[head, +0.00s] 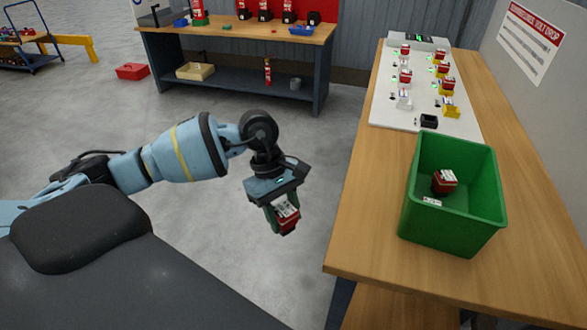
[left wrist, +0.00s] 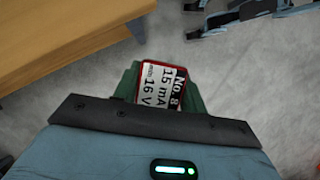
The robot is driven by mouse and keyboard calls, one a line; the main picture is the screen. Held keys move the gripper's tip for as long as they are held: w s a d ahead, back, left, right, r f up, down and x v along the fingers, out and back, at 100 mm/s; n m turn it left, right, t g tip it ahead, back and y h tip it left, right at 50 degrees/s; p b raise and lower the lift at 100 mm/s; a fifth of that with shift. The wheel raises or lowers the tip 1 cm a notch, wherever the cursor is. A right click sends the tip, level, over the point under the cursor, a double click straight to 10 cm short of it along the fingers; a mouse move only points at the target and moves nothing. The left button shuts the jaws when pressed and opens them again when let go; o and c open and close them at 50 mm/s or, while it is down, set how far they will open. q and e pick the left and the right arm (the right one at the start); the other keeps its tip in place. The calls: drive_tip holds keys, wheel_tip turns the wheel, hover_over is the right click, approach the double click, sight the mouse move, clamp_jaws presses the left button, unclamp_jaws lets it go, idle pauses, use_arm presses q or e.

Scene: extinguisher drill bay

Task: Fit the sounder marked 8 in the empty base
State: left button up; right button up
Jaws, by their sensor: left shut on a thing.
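My left gripper (head: 281,212) is shut on a red sounder (head: 288,217) with a white label, held over the floor left of the bench. In the left wrist view the label on this sounder (left wrist: 162,85) reads No. 8, 15 mA, 16 V, between the green fingers (left wrist: 160,92). On the bench, a white board (head: 425,90) carries two rows of bases, most with red sounders on top. A white base (head: 404,100) and a yellow base (head: 452,111) at the near end show no red sounder. Their details are too small to tell. My right gripper is not in view.
A green bin (head: 455,235) stands on the wooden bench (head: 370,235), with a red sounder (head: 445,182) and a white-labelled piece (head: 432,202) inside. A small black item (head: 428,121) sits at the board's near edge. A second workbench (head: 235,32) stands behind. The bench front is clear.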

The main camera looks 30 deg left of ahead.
use_arm(q)
drive_tip(key=s+d+f+m+g+y, duration=0.3)
drive_tip(key=s+f+m, duration=0.4)
drive_tip(key=f+m, duration=0.3)
drive_tip(key=shift+s+d+f+m+y, duration=0.3)
drive_tip(key=shift+d+m+y, duration=0.4)
drive_tip(key=shift+m, duration=1.4)
